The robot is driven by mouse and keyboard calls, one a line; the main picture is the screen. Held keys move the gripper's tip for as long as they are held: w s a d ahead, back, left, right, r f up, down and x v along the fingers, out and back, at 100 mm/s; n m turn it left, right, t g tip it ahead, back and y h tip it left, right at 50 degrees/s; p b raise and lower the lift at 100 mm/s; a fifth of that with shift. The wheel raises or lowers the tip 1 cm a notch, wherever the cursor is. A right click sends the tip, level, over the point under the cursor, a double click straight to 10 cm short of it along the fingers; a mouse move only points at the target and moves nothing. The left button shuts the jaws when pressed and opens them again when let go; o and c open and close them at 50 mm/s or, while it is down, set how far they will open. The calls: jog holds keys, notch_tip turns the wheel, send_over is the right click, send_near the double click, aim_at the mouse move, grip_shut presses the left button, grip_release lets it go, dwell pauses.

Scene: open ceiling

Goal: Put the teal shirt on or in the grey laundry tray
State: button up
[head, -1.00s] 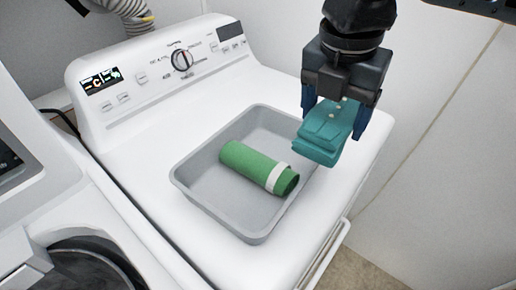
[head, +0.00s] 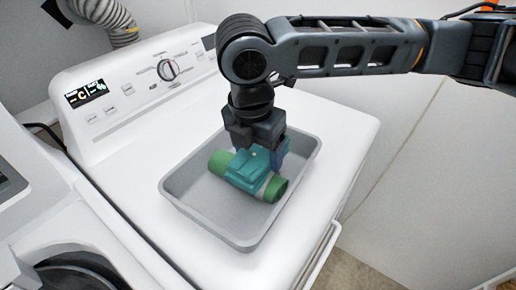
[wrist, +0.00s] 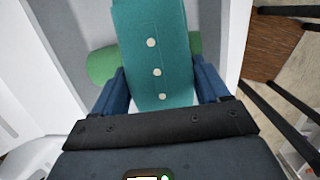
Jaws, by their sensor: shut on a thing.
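The folded teal shirt (head: 248,170) is in my gripper (head: 262,158), over the grey laundry tray (head: 222,228). In the head view it sits across the middle of a green roll (head: 217,162) in the tray; I cannot tell whether it touches the roll. In the wrist view the shirt (wrist: 153,50), with pale buttons, lies between the blue fingers of my gripper (wrist: 160,88), which are shut on it. The green roll (wrist: 103,65) shows behind it on both sides. The shirt hides the roll's middle.
The tray stands on a white washing machine (head: 345,130) with a control panel (head: 150,82) at its back. A second white machine (head: 50,215) stands at the left. The tray's front part is bare. A wall (head: 450,190) is at the right.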

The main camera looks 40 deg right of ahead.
aim_at(253, 155)
jog(key=shift+f, duration=0.5)
jog(key=o, duration=1.2)
notch_tip(253, 155, up, 13)
jog(key=a, duration=0.1)
jog(key=shift+s+a, duration=0.3)
